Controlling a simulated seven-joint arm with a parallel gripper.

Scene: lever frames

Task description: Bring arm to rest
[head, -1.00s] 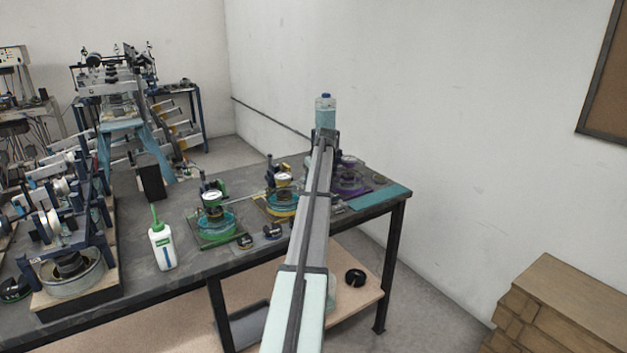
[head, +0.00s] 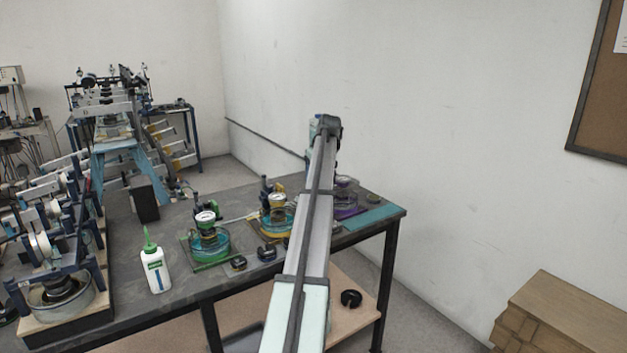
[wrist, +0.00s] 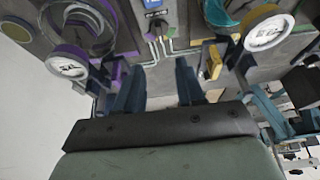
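My arm reaches from the bottom of the head view up and away over the bench (head: 225,276). Its far end shows against the wall near the bench's far edge, and my gripper's fingers cannot be made out there. In the wrist view my gripper (wrist: 158,82) has two dark blue fingers standing apart with nothing held between them. Beyond them are a purple-ringed gauge (wrist: 68,62) at left and a yellow-ringed gauge (wrist: 267,30) at right. I cannot tell how far the fingertips are from the bench.
A green-based gauge stand (head: 208,240), a yellow one (head: 276,224) and a purple one (head: 345,197) stand along the bench. A white bottle with a green cap (head: 155,270) stands nearer. Lever frames (head: 60,215) fill the left. A wooden box (head: 570,310) is at lower right.

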